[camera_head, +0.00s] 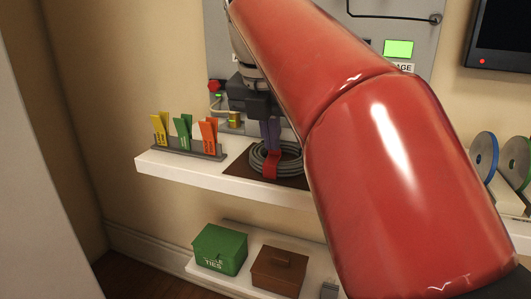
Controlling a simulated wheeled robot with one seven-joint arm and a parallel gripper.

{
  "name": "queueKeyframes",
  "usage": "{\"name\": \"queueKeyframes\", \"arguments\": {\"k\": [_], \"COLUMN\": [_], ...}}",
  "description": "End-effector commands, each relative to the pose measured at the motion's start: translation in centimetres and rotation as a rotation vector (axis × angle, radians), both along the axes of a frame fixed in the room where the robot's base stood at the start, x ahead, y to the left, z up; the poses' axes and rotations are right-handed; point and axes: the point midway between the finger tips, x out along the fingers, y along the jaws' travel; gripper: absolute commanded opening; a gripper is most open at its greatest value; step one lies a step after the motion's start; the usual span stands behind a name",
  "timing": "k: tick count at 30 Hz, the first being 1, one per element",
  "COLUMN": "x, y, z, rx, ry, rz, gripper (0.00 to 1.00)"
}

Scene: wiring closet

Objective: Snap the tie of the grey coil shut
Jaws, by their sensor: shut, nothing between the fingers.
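The grey coil (259,160) lies on a dark brown mat (238,169) on a white shelf. A red tie (271,166) crosses the front of the coil. Whether the tie is closed cannot be made out at this size. My gripper (270,146) points down over the coil, with its dark fingers together and empty. Its fingertips are at or just above the top of the red tie; contact cannot be told. My red arm hides the right side of the coil and part of the shelf.
A grey rack (190,149) with yellow, green and orange tags stands left of the coil. A grey panel (220,40) rises behind. Cable spools (484,155) stand at the far right. A green box (219,250) and brown box (279,271) sit on a lower shelf.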

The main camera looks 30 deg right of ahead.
Motion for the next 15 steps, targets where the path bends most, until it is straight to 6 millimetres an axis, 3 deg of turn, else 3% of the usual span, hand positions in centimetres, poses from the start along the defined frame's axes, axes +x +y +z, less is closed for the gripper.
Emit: {"name": "queueKeyframes", "arguments": {"k": [3, 15], "x": [-0.1, -0.2], "y": [0.1, 0.4], "z": [1.7, 5.1], "rx": [-0.001, -0.002], "ry": [0.0, -0.003], "rz": [0.001, 0.0], "gripper": [0.0, 0.0]}}
